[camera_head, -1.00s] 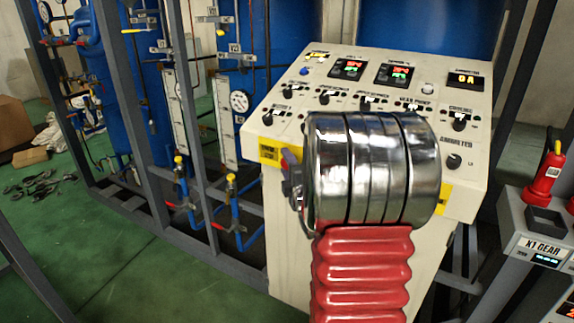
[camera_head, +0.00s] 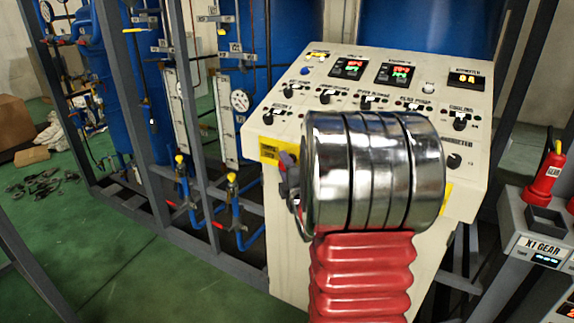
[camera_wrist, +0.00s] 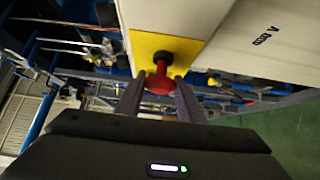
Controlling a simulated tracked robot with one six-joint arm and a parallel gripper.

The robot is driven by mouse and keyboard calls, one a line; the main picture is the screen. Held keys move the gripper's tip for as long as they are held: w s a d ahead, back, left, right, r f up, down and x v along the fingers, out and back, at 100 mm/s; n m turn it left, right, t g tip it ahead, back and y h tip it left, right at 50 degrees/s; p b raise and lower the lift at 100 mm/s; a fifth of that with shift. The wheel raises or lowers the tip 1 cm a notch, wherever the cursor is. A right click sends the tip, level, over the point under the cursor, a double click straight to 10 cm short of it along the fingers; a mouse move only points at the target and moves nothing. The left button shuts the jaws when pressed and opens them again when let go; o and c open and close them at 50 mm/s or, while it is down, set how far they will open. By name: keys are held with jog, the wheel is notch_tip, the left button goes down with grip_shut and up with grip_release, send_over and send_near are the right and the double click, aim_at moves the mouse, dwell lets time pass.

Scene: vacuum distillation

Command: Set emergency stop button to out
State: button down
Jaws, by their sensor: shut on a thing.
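In the head view the yellow plate also shows at the cabinet's left front corner (camera_head: 270,149).
The cream control cabinet (camera_head: 330,130) carries knobs and lit displays (camera_head: 396,73). A grey metal frame with blue tanks and pipes (camera_head: 237,205) stands to the left. A grey station with a red bottle (camera_head: 545,172) is at the right. Green floor is open at the lower left.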

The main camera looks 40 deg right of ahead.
jog(key=c, duration=1.7)
grip_release()
jog(key=shift+a+f, duration=0.15)
jog(key=shift+f, duration=0.1)
jog(key=o, duration=0.4)
jog(key=shift+r, duration=0.15)
jog(key=shift+o, duration=0.2)
jog(key=shift+s, duration=0.15)
